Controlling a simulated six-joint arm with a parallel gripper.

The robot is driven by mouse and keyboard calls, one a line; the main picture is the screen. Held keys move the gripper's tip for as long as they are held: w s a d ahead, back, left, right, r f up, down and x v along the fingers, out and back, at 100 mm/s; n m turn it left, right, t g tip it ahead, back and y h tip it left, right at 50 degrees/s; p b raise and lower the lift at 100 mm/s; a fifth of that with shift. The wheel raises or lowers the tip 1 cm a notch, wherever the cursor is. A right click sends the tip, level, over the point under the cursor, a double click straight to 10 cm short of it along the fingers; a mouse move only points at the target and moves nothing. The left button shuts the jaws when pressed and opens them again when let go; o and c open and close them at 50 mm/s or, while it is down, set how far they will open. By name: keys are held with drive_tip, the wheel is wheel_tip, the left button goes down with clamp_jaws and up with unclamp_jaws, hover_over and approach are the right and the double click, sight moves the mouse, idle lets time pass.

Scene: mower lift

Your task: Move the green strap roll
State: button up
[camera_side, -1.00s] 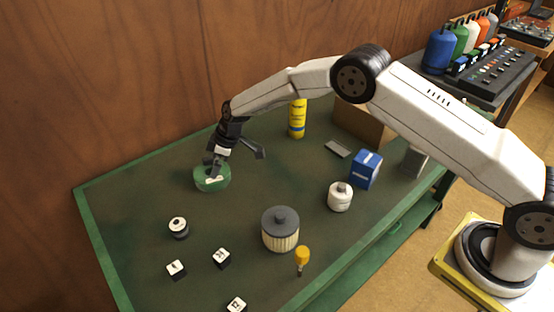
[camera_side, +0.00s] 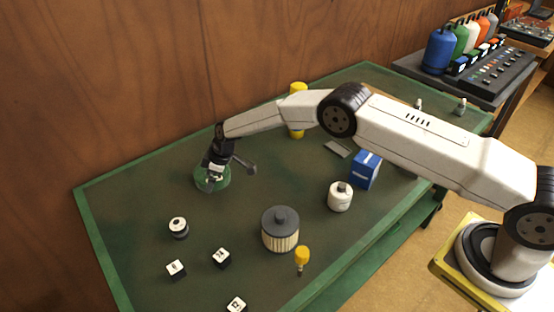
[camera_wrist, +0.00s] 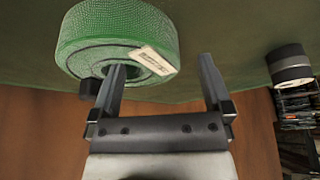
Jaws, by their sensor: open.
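The green strap roll (camera_side: 223,182) lies on the green table near its left back edge, partly hidden by my gripper in the side view. In the wrist view the green strap roll (camera_wrist: 112,32) shows as a coiled, woven band with a white label. My gripper (camera_side: 213,184) is open and low over the roll. I cannot tell whether the finger touches the roll.
A black-and-white cylinder (camera_side: 179,228) and several numbered cubes (camera_side: 221,258) stand in front. A ribbed filter (camera_side: 281,230), a yellow-handled tool (camera_side: 302,258), a white canister (camera_side: 340,197), a blue box (camera_side: 365,169) and a yellow can (camera_side: 298,92) stand to the right. The wooden wall is close behind.

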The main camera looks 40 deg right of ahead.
drive_tip(key=shift+w+a+f, duration=0.15)
drive_tip(key=shift+a+f, duration=0.05)
drive_tip(key=shift+f, duration=0.5)
drive_tip(key=shift+c, duration=0.2)
clamp_jaws()
